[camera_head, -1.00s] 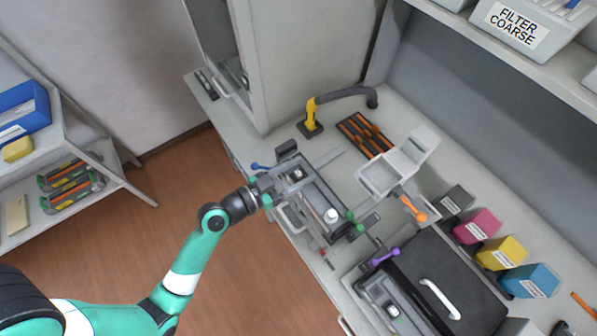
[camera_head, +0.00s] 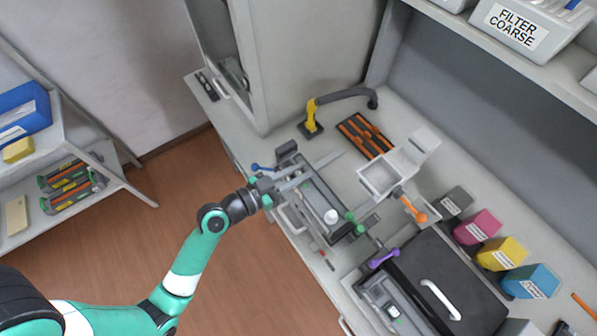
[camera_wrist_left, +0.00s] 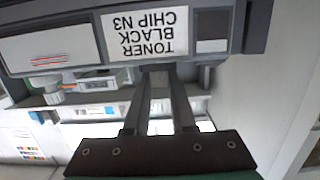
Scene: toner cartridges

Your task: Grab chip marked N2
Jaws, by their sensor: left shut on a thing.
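A black toner cartridge (camera_head: 322,197) lies in a grey holder on the bench. In the left wrist view, the cartridge (camera_wrist_left: 50,50) shows a white label (camera_wrist_left: 146,33) reading upside down "TONER BLACK CHIP N3". My left gripper (camera_head: 303,177) reaches over the cartridge's far-left end; its fingers (camera_wrist_left: 158,72) point at the cartridge's edge below the label. The fingers are shut on a small grey piece (camera_wrist_left: 159,84), probably a chip; its marking is not legible. No N2 mark can be read. My right gripper is not in view.
A black printer-like unit (camera_head: 445,285) stands to the right. Black, magenta, yellow and cyan boxes line the back of the bench. An open grey box (camera_head: 379,180) stands behind the cartridge. A yellow-based hose (camera_head: 313,120) and dark tray (camera_head: 364,135) are beyond.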

